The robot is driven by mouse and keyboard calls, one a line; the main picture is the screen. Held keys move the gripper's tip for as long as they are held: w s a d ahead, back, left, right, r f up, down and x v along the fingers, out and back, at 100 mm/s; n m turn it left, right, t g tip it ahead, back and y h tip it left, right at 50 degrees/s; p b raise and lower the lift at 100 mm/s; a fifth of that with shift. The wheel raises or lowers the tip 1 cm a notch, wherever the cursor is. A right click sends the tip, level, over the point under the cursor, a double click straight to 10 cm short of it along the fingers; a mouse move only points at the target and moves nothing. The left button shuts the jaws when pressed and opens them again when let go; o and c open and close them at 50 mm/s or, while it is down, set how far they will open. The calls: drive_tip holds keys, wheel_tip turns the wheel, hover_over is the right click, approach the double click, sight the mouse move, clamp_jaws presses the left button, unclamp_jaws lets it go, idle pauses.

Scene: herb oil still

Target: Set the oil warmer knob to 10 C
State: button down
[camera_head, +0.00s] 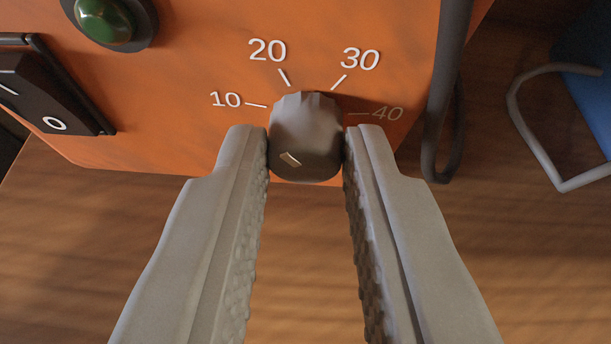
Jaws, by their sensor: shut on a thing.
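The oil warmer knob (308,120) is dark grey with a ridged rim and sits low on the orange front panel (185,85). White labels 10, 20, 30 and 40 with tick marks fan around it from left to right. A small pale pointer mark (290,159) shows on the lower left of the knob's face and slants up to the left, toward the 10 side. I cannot tell its exact reading. My gripper (306,152) is shut on the knob, one fingertip touching each side. The fingertips partly cover the knob's sides.
A black rocker switch (50,95) and a green lamp (108,18) are on the panel at left. A dark bar (448,90) runs down the panel's right side. A blue object with a grey wire handle (515,110) stands at far right. Wooden table (300,260) lies below.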

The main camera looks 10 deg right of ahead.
drive_tip(key=shift+a+f+n+h, duration=0.1)
drive_tip(key=shift+a+n+h, duration=0.05)
drive_tip(key=shift+n+h, duration=0.8)
drive_tip(key=shift+a+n+h, duration=0.15)
drive_tip(key=shift+n+h, duration=0.4)
drive_tip(key=shift+n, duration=0.7)
drive_tip(key=c, duration=1.3)
unclamp_jaws()
wheel_tip(320, 180, up, 10)
drive_tip(key=shift+f, duration=0.1)
